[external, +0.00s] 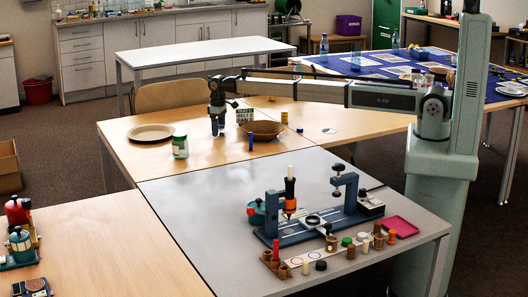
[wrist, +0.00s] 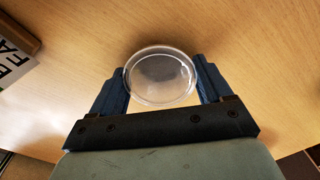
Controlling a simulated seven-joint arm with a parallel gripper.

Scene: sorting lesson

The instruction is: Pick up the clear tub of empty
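A clear, round, see-through tub (wrist: 160,76) stands on the wooden table, with no contents that I can make out. In the wrist view it shows between the two dark blue fingers of my gripper (wrist: 160,82), its rim close to both. In the external view my gripper (external: 222,103) points down above the table, with a pale clear shape, the tub (external: 217,127), below it. The fingers are spread apart, and I see no firm hold on the tub. Whether a finger touches the rim is hard to tell.
A green-and-white sign (external: 244,117), a brown bowl (external: 262,131) and a blue cylinder (external: 251,141) stand right of the tub. A grey table (external: 200,196) with a blue rig (external: 318,228) lies in front.

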